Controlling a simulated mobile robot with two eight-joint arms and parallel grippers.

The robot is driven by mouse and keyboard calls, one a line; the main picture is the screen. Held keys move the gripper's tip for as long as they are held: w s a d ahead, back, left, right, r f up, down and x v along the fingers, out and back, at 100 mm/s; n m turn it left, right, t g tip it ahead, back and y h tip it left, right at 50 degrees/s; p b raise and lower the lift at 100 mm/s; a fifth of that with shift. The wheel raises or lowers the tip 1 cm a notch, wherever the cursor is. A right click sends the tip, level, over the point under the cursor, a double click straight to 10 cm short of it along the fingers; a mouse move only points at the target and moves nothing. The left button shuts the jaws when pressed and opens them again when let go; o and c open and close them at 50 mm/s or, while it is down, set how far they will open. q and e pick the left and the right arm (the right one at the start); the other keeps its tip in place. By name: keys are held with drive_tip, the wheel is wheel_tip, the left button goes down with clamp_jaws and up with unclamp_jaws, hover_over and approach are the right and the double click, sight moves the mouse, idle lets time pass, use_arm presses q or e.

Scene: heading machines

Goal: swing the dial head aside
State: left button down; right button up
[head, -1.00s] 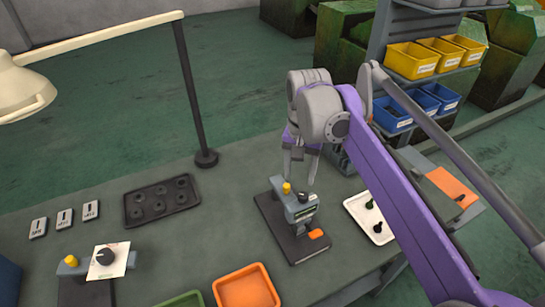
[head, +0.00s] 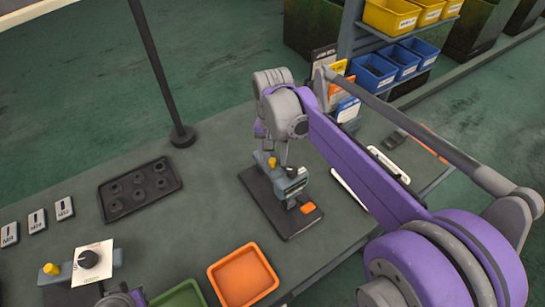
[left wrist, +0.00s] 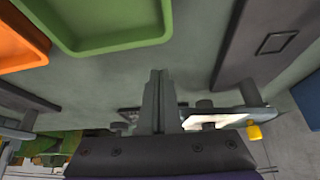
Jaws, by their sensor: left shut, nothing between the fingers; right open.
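A device with a black dial on a white square plate (head: 90,260) and a yellow knob (head: 51,269) stands at the lower left of the head view. In the left wrist view its yellow knob (left wrist: 254,132) and part of the pale plate show behind my shut, empty left gripper (left wrist: 154,95). A second device (head: 288,184), grey-blue with a yellow knob, a small display and an orange pad, stands on a dark base near the bench's middle. My right gripper (head: 274,152) is open just above and behind it. Whether it touches is unclear.
An orange tray (head: 212,270) and a green tray (head: 171,301) lie between the devices. A dark tray with round recesses (head: 108,207) and several labelled tags lie behind the dial device. A lamp post (head: 157,70) stands at the back. A pale tray is partly hidden by my right arm.

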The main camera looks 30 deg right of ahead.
drive_tip(key=shift+f, duration=0.4)
clamp_jaws()
idle(1.2)
